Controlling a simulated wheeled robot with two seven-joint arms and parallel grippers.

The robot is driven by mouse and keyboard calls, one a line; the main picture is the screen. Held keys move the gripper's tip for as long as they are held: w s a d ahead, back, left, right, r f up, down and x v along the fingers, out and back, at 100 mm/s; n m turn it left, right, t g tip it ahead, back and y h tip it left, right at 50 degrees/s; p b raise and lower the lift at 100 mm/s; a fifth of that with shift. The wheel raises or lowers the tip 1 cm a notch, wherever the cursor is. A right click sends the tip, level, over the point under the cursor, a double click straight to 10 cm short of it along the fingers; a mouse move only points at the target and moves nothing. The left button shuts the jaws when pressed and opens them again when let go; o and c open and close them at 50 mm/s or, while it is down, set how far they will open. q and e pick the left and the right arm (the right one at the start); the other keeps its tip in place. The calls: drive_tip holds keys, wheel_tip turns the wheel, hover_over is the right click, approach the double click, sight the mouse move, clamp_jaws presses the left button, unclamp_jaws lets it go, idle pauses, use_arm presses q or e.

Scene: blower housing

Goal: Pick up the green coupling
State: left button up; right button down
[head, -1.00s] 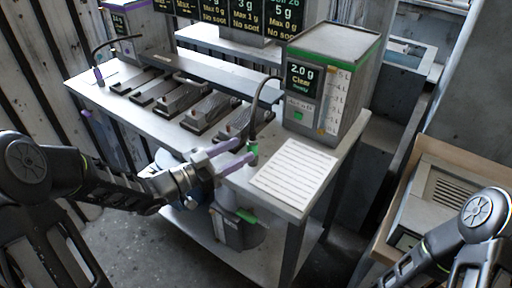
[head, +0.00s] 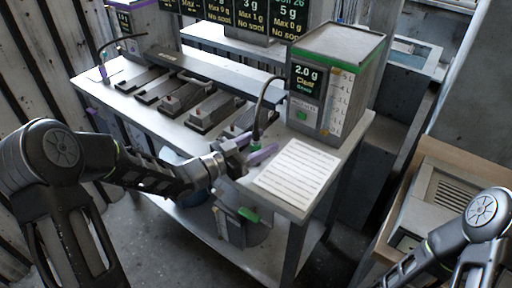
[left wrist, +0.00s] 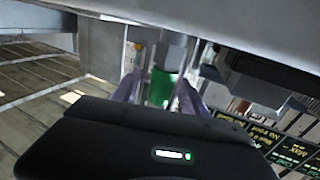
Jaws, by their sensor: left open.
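The green coupling (head: 256,147) is at the lower end of the black hose (head: 262,105), near the front of the bench and beside the paper sheet. In the head view my left gripper's fingers mostly hide it. In the left wrist view the green coupling (left wrist: 160,87) stands between the two purple fingers. My left gripper (head: 262,152) is open around it, with a finger to each side; I cannot tell if either touches. My right arm enters at the lower right, but its gripper is out of frame.
A grey box with a green top band (head: 335,75) stands behind the printed sheet (head: 297,170). Several dark blocks line the bench (head: 150,115). A purple-marked hose end (head: 103,72) is at far left. A grey unit with a green part (head: 240,225) is below the bench top.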

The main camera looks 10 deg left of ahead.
use_arm(q)
drive_tip(key=shift+w+d, duration=0.4)
drive_tip(key=shift+w, duration=0.1)
drive_tip(key=shift+c, duration=0.2)
clamp_jaws()
idle(0.4)
